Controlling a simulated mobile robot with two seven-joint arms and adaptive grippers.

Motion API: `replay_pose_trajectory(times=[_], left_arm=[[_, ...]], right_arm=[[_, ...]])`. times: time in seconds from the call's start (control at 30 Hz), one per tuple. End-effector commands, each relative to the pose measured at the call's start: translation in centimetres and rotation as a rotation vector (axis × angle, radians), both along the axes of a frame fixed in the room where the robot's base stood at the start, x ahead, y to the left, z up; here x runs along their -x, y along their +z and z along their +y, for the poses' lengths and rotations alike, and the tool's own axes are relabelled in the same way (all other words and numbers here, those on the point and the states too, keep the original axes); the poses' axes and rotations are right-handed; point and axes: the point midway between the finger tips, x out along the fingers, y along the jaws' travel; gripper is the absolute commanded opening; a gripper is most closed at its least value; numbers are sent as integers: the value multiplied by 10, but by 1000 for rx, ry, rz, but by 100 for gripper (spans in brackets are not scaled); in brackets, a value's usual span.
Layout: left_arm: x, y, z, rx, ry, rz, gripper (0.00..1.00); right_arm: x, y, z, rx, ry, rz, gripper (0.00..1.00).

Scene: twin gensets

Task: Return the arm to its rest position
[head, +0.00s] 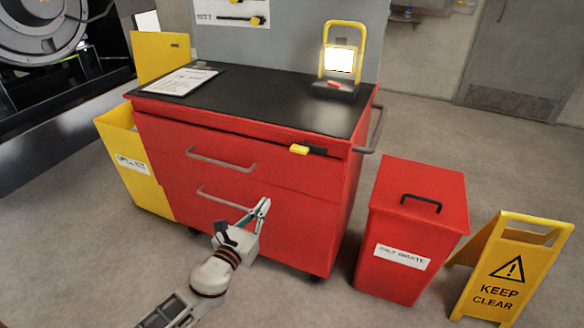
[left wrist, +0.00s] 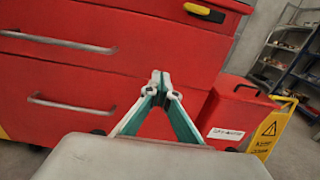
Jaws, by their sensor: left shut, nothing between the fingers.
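My left gripper (head: 262,207) is in front of the red tool cabinet (head: 285,236), near the right end of its lower drawer handle. Its fingers are shut and empty; in the left wrist view their tips (left wrist: 160,82) meet in front of the cabinet's red drawer face (left wrist: 120,75). I cannot tell from the frames whether the fingertips touch the cabinet. My left arm (head: 215,275) reaches up to it from the bottom of the head view. My right gripper does not show in either view.
A red waste bin (head: 400,240) and a yellow KEEP CLEAR sign (head: 510,265) stand right of the cabinet. A yellow open bin (head: 138,170) stands at its left. A lit yellow work lamp (head: 340,62) and a paper sheet (head: 180,81) are on the black top. Floor in front is clear.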

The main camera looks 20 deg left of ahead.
Motion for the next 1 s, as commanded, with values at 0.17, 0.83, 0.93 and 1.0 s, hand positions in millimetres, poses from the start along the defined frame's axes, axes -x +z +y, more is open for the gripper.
replay_pose_trajectory(times=[0.17, 0.83, 0.93, 1.0], left_arm=[[6, 1, -1, 61, 2, 14, 0], [279, -67, -54, 2378, 618, 529, 0], [312, -71, -61, 2602, 757, 533, 0], [327, -73, -65, 2702, 826, 527, 0]], right_arm=[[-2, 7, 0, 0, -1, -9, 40], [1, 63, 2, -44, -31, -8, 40], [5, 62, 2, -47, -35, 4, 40], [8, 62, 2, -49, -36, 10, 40]])
